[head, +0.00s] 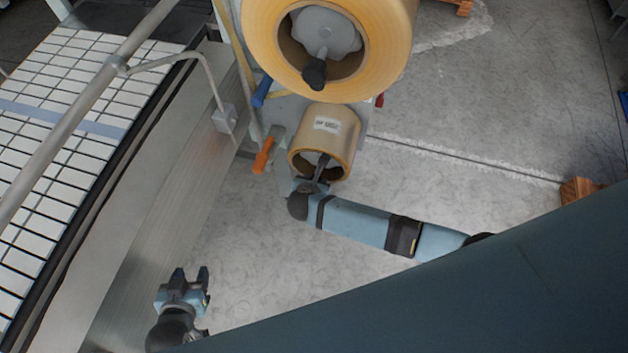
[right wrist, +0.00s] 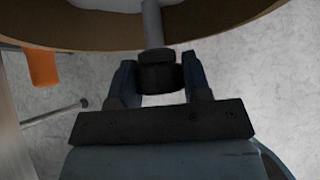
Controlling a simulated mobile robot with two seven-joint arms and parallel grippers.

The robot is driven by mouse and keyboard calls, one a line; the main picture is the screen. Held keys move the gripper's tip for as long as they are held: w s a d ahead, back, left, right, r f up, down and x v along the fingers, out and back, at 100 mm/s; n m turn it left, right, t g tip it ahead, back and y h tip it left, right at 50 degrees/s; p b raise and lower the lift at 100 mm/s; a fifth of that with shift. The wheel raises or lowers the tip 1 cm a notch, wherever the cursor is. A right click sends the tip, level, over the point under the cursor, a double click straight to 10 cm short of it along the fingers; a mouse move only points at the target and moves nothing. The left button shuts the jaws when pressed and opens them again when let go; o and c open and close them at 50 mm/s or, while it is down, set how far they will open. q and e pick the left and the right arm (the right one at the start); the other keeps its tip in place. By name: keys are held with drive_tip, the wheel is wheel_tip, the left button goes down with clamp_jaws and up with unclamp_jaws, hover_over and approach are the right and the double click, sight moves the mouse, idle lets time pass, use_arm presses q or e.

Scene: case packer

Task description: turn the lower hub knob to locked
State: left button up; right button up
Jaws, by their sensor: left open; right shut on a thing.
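The lower hub carries a small tan tape roll (head: 330,132) with a white label, in the middle of the head view. Its knob is mostly hidden there by my right gripper (head: 312,184), which reaches the roll's near face. In the right wrist view my right gripper (right wrist: 158,82) is shut on the black lower hub knob (right wrist: 157,72), at the end of a grey shaft (right wrist: 152,22). Whether the knob stands at locked cannot be told. My left gripper (head: 190,276) is open and empty, low in the head view, well apart from the hub.
Above is a large tape roll (head: 262,50) on the upper hub, with its own black knob (head: 314,73). An orange handle (head: 263,156) is just left of the small roll. A conveyor with white tiles (head: 60,90) and a metal rail fills the left. Open concrete floor lies right.

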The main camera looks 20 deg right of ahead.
drive_tip(key=shift+h, duration=0.3)
idle(0.4)
drive_tip(key=o, duration=0.9)
drive_tip(key=b+v, duration=0.1)
drive_tip(key=v, duration=1.2)
drive_tip(key=shift+a+r, duration=0.1)
drive_tip(key=shift+r, duration=0.35)
drive_tip(key=shift+s, duration=0.1)
